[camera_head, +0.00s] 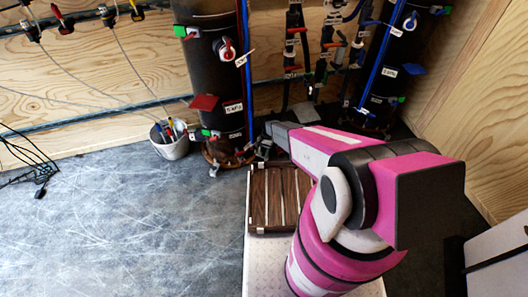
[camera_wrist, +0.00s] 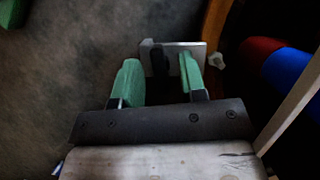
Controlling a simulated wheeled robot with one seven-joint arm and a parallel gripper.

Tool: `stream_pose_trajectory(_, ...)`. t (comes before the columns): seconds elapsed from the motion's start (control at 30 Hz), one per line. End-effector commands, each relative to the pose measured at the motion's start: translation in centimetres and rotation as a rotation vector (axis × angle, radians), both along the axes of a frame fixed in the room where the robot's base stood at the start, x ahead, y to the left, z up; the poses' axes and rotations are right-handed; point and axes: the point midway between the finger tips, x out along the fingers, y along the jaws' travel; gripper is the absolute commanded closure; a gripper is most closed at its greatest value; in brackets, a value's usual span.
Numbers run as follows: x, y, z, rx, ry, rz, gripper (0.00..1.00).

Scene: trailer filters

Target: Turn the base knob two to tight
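My gripper (camera_wrist: 158,60) is open, with its two green fingers apart. A light metal plate (camera_wrist: 198,47) with a dark upright piece (camera_wrist: 159,62), which looks like a base knob, lies at the fingertips in the wrist view. The dark piece shows between the fingers, and the right finger overlaps the plate. I cannot tell whether either finger touches it. In the head view my gripper (camera_head: 264,146) is low beside the foot of the left black filter tank (camera_head: 217,75). The knob is too small or hidden to make out there.
A white bucket of tools (camera_head: 170,147) stands left of the tank. A second black tank (camera_head: 385,75) with a blue pipe stands at the right, near the plywood wall (camera_head: 470,95). Red and blue cylindrical shapes (camera_wrist: 290,72) lie right of my gripper. The grey floor (camera_head: 120,220) is open at left.

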Motion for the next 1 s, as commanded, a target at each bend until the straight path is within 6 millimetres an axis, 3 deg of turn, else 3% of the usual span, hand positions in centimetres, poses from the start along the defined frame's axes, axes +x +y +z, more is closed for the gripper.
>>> stream_pose_trajectory(0.07,0.0,0.0,0.02,0.0,0.0,0.0,0.62)
stream_pose_trajectory(0.2,0.0,-0.01,0.04,0.0,0.0,0.0,1.0)
stream_pose_trajectory(0.87,-0.03,-0.04,0.06,-0.001,0.0,-0.138,1.0)
stream_pose_trajectory(0.9,-0.03,-0.04,0.06,0.0,0.0,-0.137,0.77)
stream_pose_trajectory(0.93,-0.03,-0.04,0.06,0.0,0.0,-0.137,0.67)
stream_pose_trajectory(1.0,-0.03,-0.04,0.06,0.0,0.0,-0.136,0.62)
